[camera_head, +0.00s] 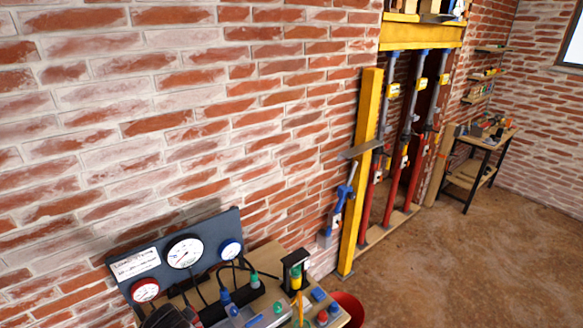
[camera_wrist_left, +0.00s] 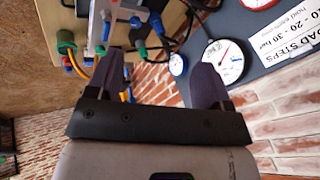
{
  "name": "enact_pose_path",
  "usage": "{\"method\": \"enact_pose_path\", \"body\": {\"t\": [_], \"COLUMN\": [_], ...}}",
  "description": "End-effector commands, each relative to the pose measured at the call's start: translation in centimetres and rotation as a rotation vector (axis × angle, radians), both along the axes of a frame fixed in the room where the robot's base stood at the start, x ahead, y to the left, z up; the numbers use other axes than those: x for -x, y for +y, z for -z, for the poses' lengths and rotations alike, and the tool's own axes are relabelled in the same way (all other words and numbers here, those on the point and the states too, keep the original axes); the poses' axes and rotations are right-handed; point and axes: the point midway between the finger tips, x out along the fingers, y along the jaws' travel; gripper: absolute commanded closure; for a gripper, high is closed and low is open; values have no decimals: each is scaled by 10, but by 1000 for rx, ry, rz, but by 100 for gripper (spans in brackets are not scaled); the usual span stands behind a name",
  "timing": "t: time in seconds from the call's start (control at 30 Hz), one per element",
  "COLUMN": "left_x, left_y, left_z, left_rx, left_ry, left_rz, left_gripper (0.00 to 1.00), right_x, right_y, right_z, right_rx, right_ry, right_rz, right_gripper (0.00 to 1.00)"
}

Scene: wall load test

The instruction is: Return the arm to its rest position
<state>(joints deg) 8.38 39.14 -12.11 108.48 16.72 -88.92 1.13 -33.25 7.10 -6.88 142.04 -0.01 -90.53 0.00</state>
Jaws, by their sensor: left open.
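My left gripper (camera_wrist_left: 157,70) shows in the left wrist view with its two dark fingers spread wide apart and nothing between them. Beyond the fingers are the gauge panel (camera_wrist_left: 271,62) and the table with hoses and colored fittings. In the head view a dark rounded shape at the bottom edge, in front of the gauge panel (camera_head: 206,244), may be part of my left arm; most of it is cut off. My right gripper shows in neither view.
A small table (camera_head: 266,257) carries cables, a black strip and colored knobs. A red bucket (camera_head: 349,309) stands beside it. A yellow post (camera_head: 360,180) and red props (camera_head: 405,150) stand along the brick wall. A workbench (camera_head: 480,160) is farther back; the brown floor between is clear.

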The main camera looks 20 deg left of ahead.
Motion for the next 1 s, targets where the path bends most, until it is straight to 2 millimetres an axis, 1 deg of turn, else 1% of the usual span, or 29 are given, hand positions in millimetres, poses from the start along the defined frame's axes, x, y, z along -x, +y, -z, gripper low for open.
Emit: {"method": "enact_pose_path", "body": {"t": [0.03,0.07,0.1,0.13,0.17,0.2,0.27,0.3,0.4,0.5,0.6,0.7,0.83,1.0], "left_x": [10,17,30,41,54,74,103,121,162,196,223,242,254,257], "left_y": [-33,-49,-70,-86,-101,-118,-140,-151,-173,-186,-195,-199,-199,-199], "left_z": [-19,-28,-40,-48,-57,-67,-79,-82,-81,-67,-58,-52,-48,-46], "left_rx": [5,8,19,34,53,85,143,180,271,327,362,373,371,371], "left_ry": [-55,-87,-125,-151,-174,-200,-218,-213,-163,-77,-6,39,70,76], "left_rz": [49,68,87,95,98,96,81,67,27,-19,-51,-66,-71,-70], "left_gripper": [26,26,26,26,26,26,26,26,26,26,26,26,26,26], "right_x": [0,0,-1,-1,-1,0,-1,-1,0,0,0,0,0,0], "right_y": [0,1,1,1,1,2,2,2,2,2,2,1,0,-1], "right_z": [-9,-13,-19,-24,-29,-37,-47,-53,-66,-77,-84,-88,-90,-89], "right_rx": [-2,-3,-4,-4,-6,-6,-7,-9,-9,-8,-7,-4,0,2], "right_ry": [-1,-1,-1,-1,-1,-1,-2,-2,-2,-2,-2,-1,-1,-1], "right_rz": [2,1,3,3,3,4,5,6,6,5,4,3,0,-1], "right_gripper": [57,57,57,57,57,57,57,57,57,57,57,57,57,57]}}
